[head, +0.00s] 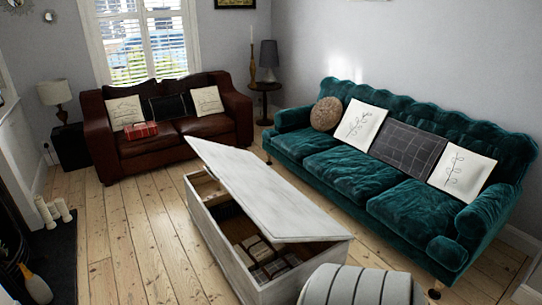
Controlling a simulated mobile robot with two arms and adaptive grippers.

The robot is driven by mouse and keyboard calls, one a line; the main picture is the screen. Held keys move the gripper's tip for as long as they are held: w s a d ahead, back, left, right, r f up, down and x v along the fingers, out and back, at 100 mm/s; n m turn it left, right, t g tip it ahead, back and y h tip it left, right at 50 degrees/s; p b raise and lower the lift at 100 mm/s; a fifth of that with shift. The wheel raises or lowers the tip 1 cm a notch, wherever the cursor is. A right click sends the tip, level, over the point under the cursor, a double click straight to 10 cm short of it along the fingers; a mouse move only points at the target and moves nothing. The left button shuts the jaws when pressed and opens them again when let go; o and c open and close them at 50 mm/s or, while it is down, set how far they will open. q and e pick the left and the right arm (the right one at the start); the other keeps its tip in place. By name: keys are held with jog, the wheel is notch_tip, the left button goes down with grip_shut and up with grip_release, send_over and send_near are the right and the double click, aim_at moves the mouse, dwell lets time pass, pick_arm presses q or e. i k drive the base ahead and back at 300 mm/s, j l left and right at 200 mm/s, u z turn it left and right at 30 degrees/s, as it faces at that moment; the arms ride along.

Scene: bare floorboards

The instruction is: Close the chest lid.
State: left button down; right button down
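The chest (228,252) is a long whitewashed wooden box on the floorboards in the middle of the head view. Its lid (262,192) is partly open, tilted, with a gap along the left side and a raised far corner. Inside, dark and pale items (262,252) like books or boxes show through the gap; the lid hides the rest. Neither of my grippers is in view.
A green velvet sofa (345,170) stands to the right and a brown leather sofa (185,147) at the back. A striped grey rounded seat (360,287) is close at the chest's near end. Bare floorboards (125,230) lie open to the left.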

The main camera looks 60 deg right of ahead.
aim_at(283, 215)
jog(key=i+l+z, duration=0.2)
jog(key=i+z, duration=0.25)
jog(key=i+l+z, duration=0.1)
jog(key=i+z, duration=0.15)
jog(key=z, duration=0.25)
jog(key=i+j+z, duration=0.1)
jog(key=i+z, duration=0.35)
jog(key=k, duration=0.05)
